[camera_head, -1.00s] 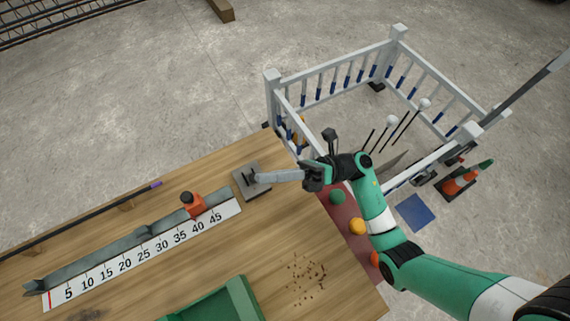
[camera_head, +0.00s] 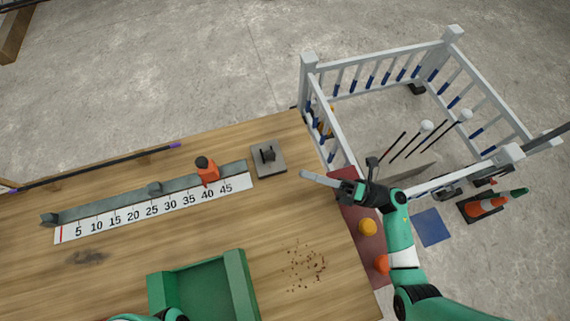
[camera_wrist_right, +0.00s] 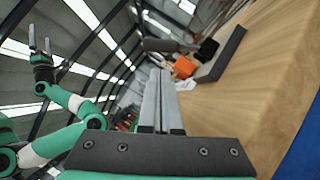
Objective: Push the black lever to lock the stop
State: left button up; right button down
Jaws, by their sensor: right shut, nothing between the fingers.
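The orange stop (camera_head: 208,173) sits on the grey rail (camera_head: 120,199) near the 40 mark of the ruler. Its black lever (camera_head: 202,162) sticks up toward the far left side of the stop. The orange stop also shows in the right wrist view (camera_wrist_right: 184,67), partly hidden behind a grey plate. My right gripper (camera_head: 304,175) is shut and empty, to the right of the stop, above the table's right part. Its long fingers point left. My left gripper (camera_wrist_right: 39,48) is raised, with its fingers apart, in the right wrist view.
A grey plate with a black upright piece (camera_head: 268,158) lies between the stop and my right gripper. A white ruler strip (camera_head: 150,212) runs along the rail. A green bin (camera_head: 238,285) and brown crumbs (camera_head: 305,265) are nearer. A white railing (camera_head: 330,125) stands beyond the right edge.

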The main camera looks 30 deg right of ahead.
aim_at(269, 155)
jog(key=x, duration=0.7)
pick_arm(q)
jog(key=shift+f, duration=0.3)
pick_arm(e)
jog(key=shift+s+d, duration=0.1)
